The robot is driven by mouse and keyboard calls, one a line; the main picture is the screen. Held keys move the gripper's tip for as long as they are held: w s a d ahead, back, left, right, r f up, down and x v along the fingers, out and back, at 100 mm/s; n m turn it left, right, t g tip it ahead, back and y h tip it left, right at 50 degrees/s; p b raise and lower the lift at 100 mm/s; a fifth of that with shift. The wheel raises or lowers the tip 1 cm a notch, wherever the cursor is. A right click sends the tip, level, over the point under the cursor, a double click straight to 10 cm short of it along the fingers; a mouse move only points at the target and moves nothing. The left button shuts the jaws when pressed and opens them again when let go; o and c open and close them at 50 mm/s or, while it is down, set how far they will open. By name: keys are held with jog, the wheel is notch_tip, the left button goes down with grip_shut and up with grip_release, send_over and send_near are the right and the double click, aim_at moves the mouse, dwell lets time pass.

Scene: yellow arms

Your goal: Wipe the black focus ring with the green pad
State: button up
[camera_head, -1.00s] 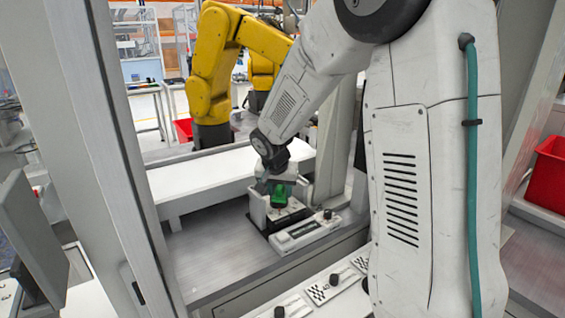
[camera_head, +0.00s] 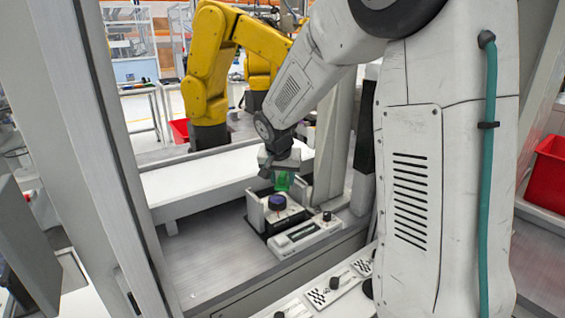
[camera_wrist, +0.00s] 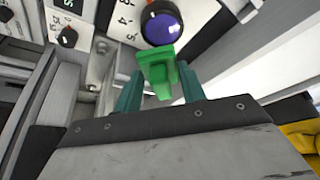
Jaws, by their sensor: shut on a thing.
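My gripper (camera_head: 282,176) is shut on the green pad (camera_head: 282,181). In the wrist view the pad (camera_wrist: 157,70) sits between my two teal fingers (camera_wrist: 160,88). The black focus ring (camera_head: 277,202) is a dark round part with a blue-purple face, on top of a white device (camera_head: 290,216) below and slightly left of the pad. In the wrist view the ring (camera_wrist: 147,12) shows at the top as a dark rim around the blue-purple face (camera_wrist: 162,28). The pad's tip lies just below that face in the picture; the head view shows the pad above the ring, apparently apart from it.
A white control box (camera_head: 304,236) with a black knob stands just in front of the device. A long white ledge (camera_head: 205,178) lies behind. Bare grey table (camera_head: 215,260) is free on the left. A yellow arm (camera_head: 212,65) stands farther back.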

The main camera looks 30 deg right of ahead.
jog(key=shift+r, duration=2.45)
